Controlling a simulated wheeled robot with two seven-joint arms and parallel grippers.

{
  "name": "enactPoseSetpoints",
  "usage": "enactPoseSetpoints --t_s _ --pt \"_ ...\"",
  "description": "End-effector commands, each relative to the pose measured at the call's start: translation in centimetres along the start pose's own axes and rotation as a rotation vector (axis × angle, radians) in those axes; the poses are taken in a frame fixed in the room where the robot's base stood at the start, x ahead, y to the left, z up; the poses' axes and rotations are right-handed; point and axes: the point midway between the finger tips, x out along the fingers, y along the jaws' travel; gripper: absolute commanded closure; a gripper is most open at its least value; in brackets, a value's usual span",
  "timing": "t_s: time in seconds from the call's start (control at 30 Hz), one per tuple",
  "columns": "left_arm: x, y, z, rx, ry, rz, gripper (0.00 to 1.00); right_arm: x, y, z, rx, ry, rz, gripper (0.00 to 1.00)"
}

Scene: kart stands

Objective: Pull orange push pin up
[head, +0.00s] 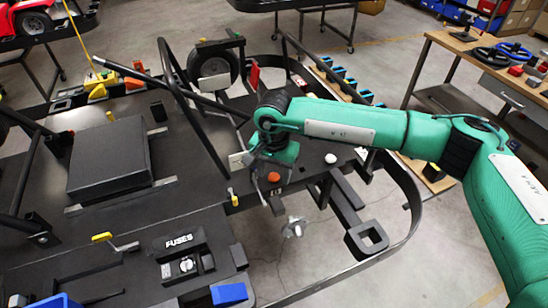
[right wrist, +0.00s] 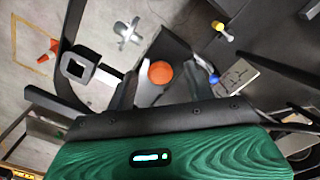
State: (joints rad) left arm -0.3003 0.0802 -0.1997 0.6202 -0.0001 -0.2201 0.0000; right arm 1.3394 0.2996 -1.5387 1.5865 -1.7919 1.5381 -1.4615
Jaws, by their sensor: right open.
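The orange push pin (head: 273,177) has a round head and stands on the black kart platform near its right edge. In the right wrist view the orange push pin (right wrist: 160,72) shows between and just beyond the two fingers. My right gripper (head: 271,186) is over it from above, with its fingers apart; in the right wrist view the gripper (right wrist: 162,88) is open and empty. I cannot tell whether the fingers touch the pin. The pin's shaft is hidden. My left gripper is not in view.
A white knob (head: 330,158) stands right of the pin. A yellow-tipped lever (head: 233,197) is to its left. A silver star-shaped part (head: 294,227) shows below. The black steering frame (head: 187,110) rises behind. A curved bumper (head: 415,215) bounds the right side.

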Motion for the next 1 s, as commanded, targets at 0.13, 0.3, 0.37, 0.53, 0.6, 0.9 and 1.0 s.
enactPoseSetpoints --t_s 0.13,0.3,0.37,0.53,0.6,0.9,1.0 --pt "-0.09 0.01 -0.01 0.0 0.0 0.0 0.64 0.26 -0.01 0.0 0.0 0.0 0.0 0.46" --pt "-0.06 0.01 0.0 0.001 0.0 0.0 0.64 0.26 -0.01 0.0 0.0 0.0 0.0 0.48" --pt "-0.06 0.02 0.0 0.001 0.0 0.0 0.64 0.25 -0.01 0.0 0.0 0.0 0.0 0.6" --pt "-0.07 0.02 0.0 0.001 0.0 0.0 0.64 0.23 0.0 0.0 0.0 0.0 0.0 0.94" --pt "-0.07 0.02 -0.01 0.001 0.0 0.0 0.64 0.22 0.0 0.0 0.0 0.0 0.0 0.94" --pt "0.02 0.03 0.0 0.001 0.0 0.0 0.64 -0.11 0.0 -0.01 0.0 0.0 0.0 0.94" --pt "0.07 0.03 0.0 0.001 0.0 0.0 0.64 -0.32 0.0 -0.02 0.0 0.0 0.0 0.94"
